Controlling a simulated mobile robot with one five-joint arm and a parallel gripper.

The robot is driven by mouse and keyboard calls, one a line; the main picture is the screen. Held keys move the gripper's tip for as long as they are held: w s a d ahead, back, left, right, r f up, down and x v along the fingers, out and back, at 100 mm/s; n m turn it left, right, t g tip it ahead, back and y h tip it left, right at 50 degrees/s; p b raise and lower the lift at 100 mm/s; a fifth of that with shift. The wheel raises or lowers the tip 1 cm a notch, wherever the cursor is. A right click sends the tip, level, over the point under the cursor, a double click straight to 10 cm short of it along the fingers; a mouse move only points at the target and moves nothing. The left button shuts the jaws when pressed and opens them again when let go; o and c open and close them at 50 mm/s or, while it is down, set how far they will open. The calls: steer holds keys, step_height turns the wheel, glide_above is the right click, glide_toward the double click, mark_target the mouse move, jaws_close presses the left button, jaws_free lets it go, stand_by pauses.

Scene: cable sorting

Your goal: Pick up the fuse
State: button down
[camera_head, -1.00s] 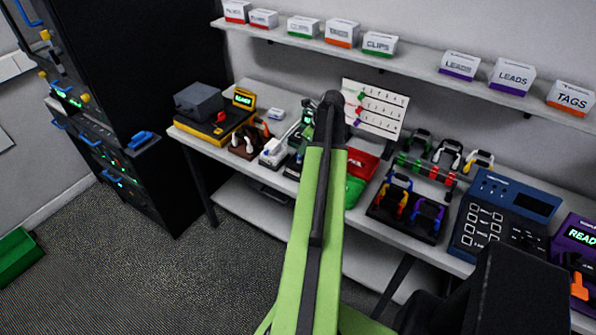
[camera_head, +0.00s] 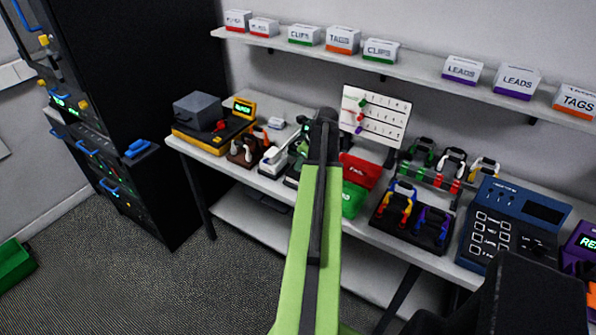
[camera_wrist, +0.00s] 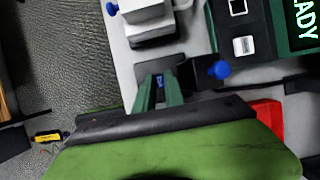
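I cannot pick out the fuse with certainty. In the wrist view a small blue piece (camera_wrist: 160,82) sits between two dark green prongs (camera_wrist: 146,95) on a grey base; I cannot tell whether it is the fuse. My green arm runs up the head view, and my gripper (camera_head: 326,115) is at its dark far end over the bench. My green and black arm end also fills the bottom of the wrist view.
A white tool (camera_wrist: 150,22) and a blue knob (camera_wrist: 220,69) are close by in the wrist view. On the bench (camera_head: 262,182) stand a red bin (camera_head: 360,170), a green bin (camera_head: 353,199), cable racks (camera_head: 413,215) and a blue tester (camera_head: 510,222). A shelf of boxes hangs behind.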

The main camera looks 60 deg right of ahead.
steer(key=shift+r, duration=0.1)
steer(key=p+v, duration=0.2)
steer(key=w+p+v, duration=0.1)
steer(key=p+v, duration=0.2)
steer(key=shift+r, duration=0.3)
steer(key=s+d+r+p, duration=0.2)
steer(key=s+r+p, duration=0.3)
steer(key=s, duration=0.5)
steer(key=shift+s+d+r+p, duration=0.2)
steer(key=shift+d+r+p, duration=0.15)
steer(key=shift+p, duration=0.2)
step_height(320, 180, up, 3)
steer(key=p, duration=0.3)
